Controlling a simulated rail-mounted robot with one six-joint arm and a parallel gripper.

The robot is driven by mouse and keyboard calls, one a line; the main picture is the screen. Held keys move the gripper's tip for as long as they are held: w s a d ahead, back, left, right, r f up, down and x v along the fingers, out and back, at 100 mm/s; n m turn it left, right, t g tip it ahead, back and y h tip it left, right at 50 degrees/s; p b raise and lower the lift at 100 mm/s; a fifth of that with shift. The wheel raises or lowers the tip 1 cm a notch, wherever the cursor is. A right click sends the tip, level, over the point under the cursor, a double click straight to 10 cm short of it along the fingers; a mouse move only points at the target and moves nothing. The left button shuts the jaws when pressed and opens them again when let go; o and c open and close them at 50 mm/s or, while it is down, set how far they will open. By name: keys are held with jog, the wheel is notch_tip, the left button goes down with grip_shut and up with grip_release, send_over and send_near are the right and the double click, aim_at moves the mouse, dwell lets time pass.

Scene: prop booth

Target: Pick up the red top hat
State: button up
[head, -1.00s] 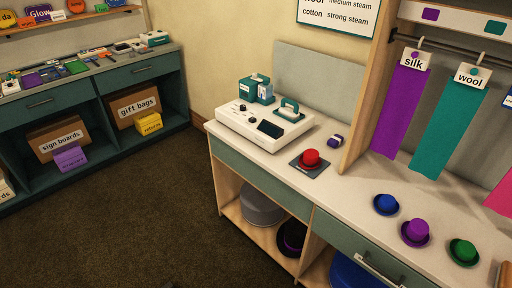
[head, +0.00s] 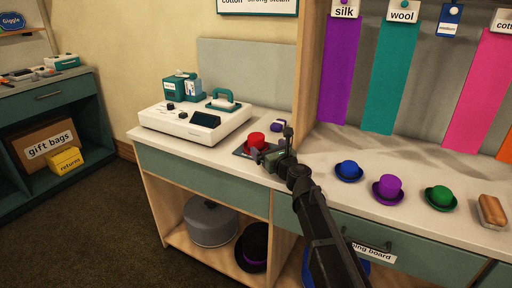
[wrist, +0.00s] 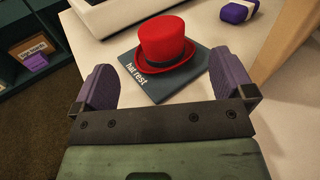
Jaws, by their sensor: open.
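The red top hat (head: 256,141) stands upright on a dark square pad (head: 240,150) on the white counter. In the wrist view the red hat (wrist: 166,42) has a dark band, and the pad (wrist: 150,92) reads "hat rest". My gripper (head: 270,148) is just to the right of the hat in the head view and partly covers the pad. In the wrist view my gripper (wrist: 165,88) is open and empty, its two purple fingers spread wide. The hat lies ahead of and between the fingertips, and I see no contact.
A white steam station (head: 195,120) stands left of the pad. A small purple object (head: 278,125) lies behind my gripper. A wooden post (head: 305,70) rises to the right. Blue (head: 348,171), purple (head: 387,188) and green (head: 440,197) hats sit along the counter, with a brush (head: 492,211).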

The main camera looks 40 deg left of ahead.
aim_at(260, 141)
jog(key=x, duration=0.9)
jog(key=shift+f, duration=0.2)
jog(key=c, duration=1)
